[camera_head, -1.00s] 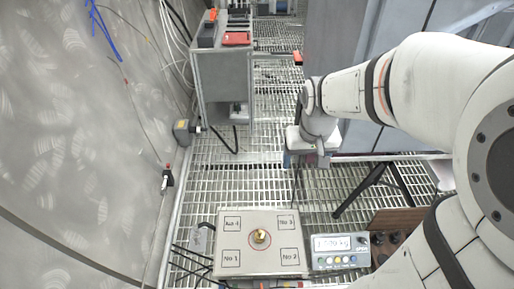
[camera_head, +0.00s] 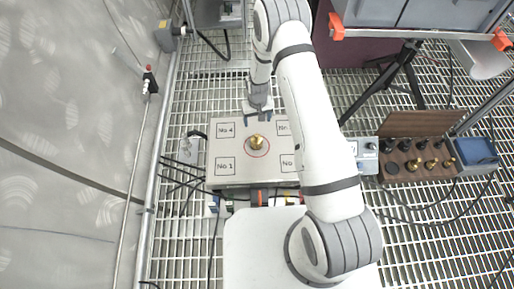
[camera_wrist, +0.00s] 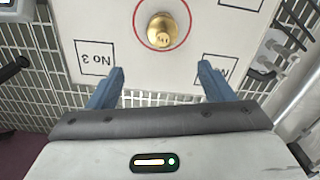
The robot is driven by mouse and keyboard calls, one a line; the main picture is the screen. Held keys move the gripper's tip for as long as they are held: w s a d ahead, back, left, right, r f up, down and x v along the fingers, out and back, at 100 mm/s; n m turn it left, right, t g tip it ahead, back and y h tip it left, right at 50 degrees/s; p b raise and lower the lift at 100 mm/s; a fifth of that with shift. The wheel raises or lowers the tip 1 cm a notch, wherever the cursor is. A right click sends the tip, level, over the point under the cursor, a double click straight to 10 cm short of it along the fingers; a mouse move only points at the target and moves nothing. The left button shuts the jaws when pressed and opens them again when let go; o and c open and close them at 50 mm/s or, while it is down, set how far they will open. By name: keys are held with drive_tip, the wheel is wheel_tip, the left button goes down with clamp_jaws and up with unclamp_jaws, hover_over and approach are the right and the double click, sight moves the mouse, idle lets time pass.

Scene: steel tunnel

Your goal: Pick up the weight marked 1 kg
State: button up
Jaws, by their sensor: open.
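A brass weight (camera_head: 257,142) stands on the pale scale plate (camera_head: 231,184), inside the red circle at its middle. Its marking cannot be read in the head view. In the wrist view the weight (camera_wrist: 162,30) is at top centre, seen from above with its knob. My gripper (camera_head: 261,117) is at the far edge of the plate, just beyond the weight. The blue fingers (camera_wrist: 160,82) are spread apart with nothing between them. The weight lies ahead of the fingertips, apart from them.
A wooden block (camera_head: 418,161) with several brass and dark weights stands at the right, beside a blue box (camera_head: 476,152). The scale display (camera_head: 367,153) is partly hidden by my arm. Cables lie left of the plate. A curved wall bounds the left.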

sight(257, 135)
drive_tip(key=f, duration=0.2)
drive_tip(key=f+b, duration=0.1)
drive_tip(key=f, duration=0.5)
drive_tip(key=shift+s+a+b, duration=0.25)
drive_tip(key=shift+a+b, duration=0.05)
drive_tip(key=shift+b, duration=0.05)
wheel_tip(257, 135, down, 5)
drive_tip(key=b, duration=0.2)
drive_tip(key=shift+s+d+f+b, duration=0.15)
drive_tip(key=shift+f+b, duration=0.05)
drive_tip(key=shift+b, duration=0.15)
drive_tip(key=shift+r, duration=0.15)
clamp_jaws()
